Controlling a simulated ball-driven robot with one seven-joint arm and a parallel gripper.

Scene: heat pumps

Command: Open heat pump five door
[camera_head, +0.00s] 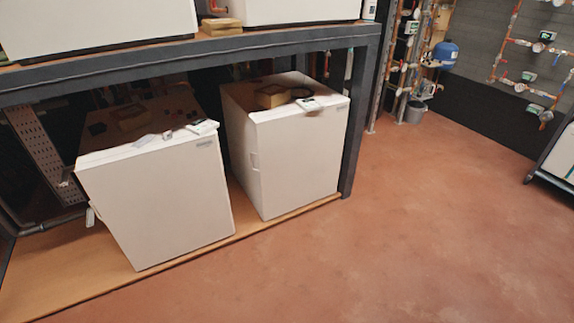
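Two white box-shaped heat pumps stand on the wooden lower shelf of a dark metal rack. The left heat pump (158,200) stands at an angle, with its plain white front towards me. The right heat pump (300,155) stands beside it, near the rack's right post. The fronts of both look shut. I cannot read any number, so I cannot tell which one is number five. Parts of two more white units show on the upper shelf, at the upper left (90,25) and the top middle (300,10). My gripper is not in view.
The rack's dark beam (200,62) and right post (361,120) frame the lower shelf (60,280). Small loose items lie on both lower units. The reddish floor (430,220) is clear in front and right. Wall piping, a blue tank (446,53) and a grey bucket (415,112) are at the back.

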